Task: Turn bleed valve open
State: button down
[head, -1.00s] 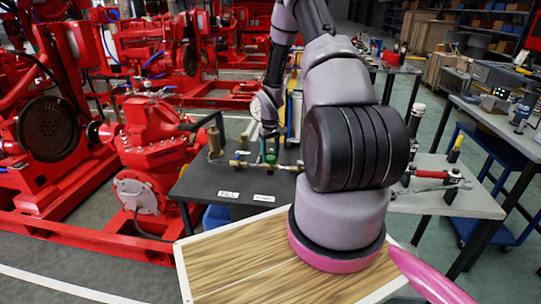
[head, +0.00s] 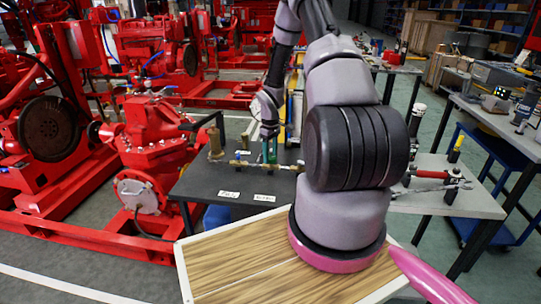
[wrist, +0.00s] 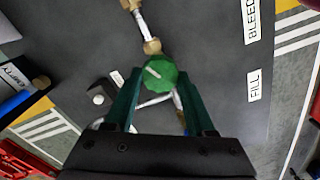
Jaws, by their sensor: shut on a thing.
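A green round valve handle (wrist: 160,73) with a pale bar mark on top sits between the two dark green fingers of my gripper (wrist: 154,82) in the wrist view. The fingers are shut on its sides. A brass fitting and pipe (wrist: 147,35) run from beside the handle to the top of the picture. A BLEED label (wrist: 252,20) and a FILL label (wrist: 254,85) lie on the dark bench to the right; the FILL label is nearer the handle's level. In the head view my gripper (head: 269,151) points down at the brass pipework (head: 240,163), with the handle mostly hidden.
The dark bench (head: 205,185) also carries a brass upright fitting (head: 215,142) at left. A red pump (head: 155,140) stands left of the bench. A grey table (head: 470,200) with tools is at right. A wooden-topped board (head: 240,262) is in front.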

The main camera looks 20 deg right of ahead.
aim_at(271, 157)
jog(key=shift+c, duration=1.2)
grip_release()
jog(key=shift+r, duration=0.1)
notch_tip(271, 157, up, 11)
